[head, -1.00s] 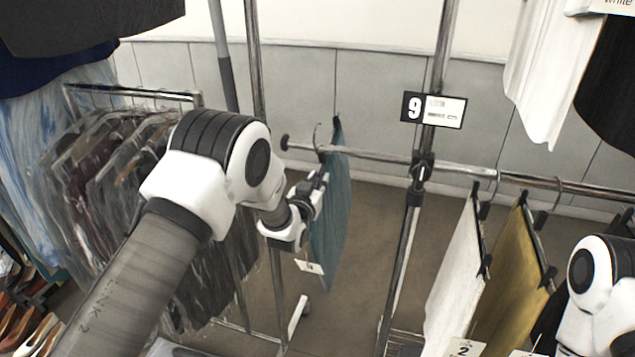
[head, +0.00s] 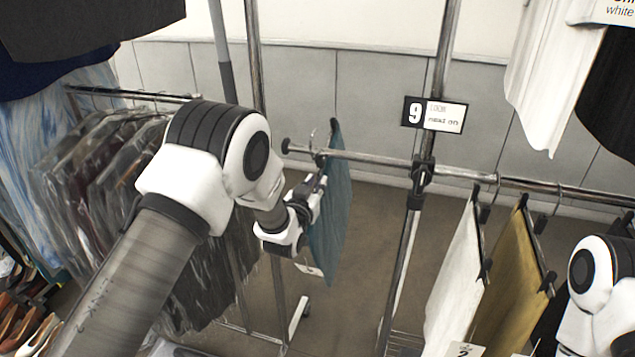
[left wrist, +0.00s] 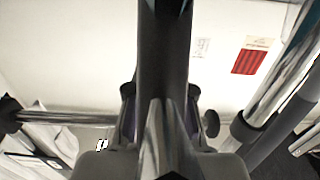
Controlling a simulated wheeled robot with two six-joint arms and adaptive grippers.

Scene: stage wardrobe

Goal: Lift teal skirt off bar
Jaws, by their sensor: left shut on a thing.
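The teal skirt (head: 332,210) hangs from a clip hanger at the left end of the chrome bar (head: 378,158) in the head view. The hanger's hook (head: 312,140) shows close to the bar; I cannot tell whether it touches it. My left gripper (head: 314,190) is shut at the hanger, at the skirt's upper left edge; the exact grip is hidden. A white tag (head: 308,268) hangs low on the skirt. In the left wrist view the dark gripper parts fill the middle and the skirt is not clear. Only a white joint of my right arm shows at the right edge.
A white skirt (head: 458,275) and a mustard skirt (head: 512,275) hang on the bar further right. An upright post with a number 9 sign (head: 433,114) stands between them and the teal skirt. Bagged garments (head: 100,190) hang on a rack at the left.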

